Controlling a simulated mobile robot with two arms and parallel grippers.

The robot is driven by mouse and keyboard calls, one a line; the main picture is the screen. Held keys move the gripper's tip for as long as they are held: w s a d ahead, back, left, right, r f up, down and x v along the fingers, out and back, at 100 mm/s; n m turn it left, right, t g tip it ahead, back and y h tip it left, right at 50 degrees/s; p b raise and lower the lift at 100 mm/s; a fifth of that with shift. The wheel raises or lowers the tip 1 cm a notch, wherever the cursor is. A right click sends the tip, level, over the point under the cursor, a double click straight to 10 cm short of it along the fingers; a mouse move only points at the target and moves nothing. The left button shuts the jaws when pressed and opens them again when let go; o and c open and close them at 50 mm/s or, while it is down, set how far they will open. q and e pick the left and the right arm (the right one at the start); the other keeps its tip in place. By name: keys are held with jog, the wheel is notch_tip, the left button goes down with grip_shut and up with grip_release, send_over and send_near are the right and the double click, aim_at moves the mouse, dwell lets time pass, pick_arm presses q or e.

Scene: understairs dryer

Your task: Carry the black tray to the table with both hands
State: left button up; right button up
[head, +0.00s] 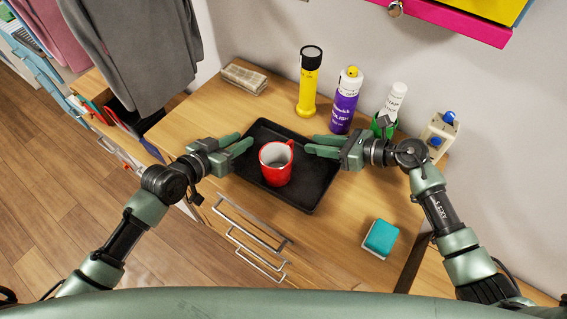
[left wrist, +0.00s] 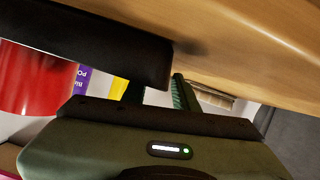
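The black tray (head: 306,189) lies on a wooden dresser top in the head view, with a red mug (head: 275,170) standing on it. My left gripper (head: 245,141) is at the tray's left edge, its fingers apart. In the left wrist view the tray's dark edge (left wrist: 95,45) reaches towards the gap between the left fingers (left wrist: 157,95), and part of the mug (left wrist: 28,80) shows. My right gripper (head: 308,144) is over the tray's far right corner, its fingers apart. I cannot tell whether either gripper touches the rim.
A teal sponge-like block (head: 380,238) lies front right. Drawer handles (head: 250,225) project in front.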

pick_arm(q)
grip_shut()
pick_arm(e)
grip_shut()
pick_arm(q)
jog(key=shift+a, duration=0.1)
pick_arm(e)
jog(key=shift+w+d, duration=0.1)
dwell(0.9)
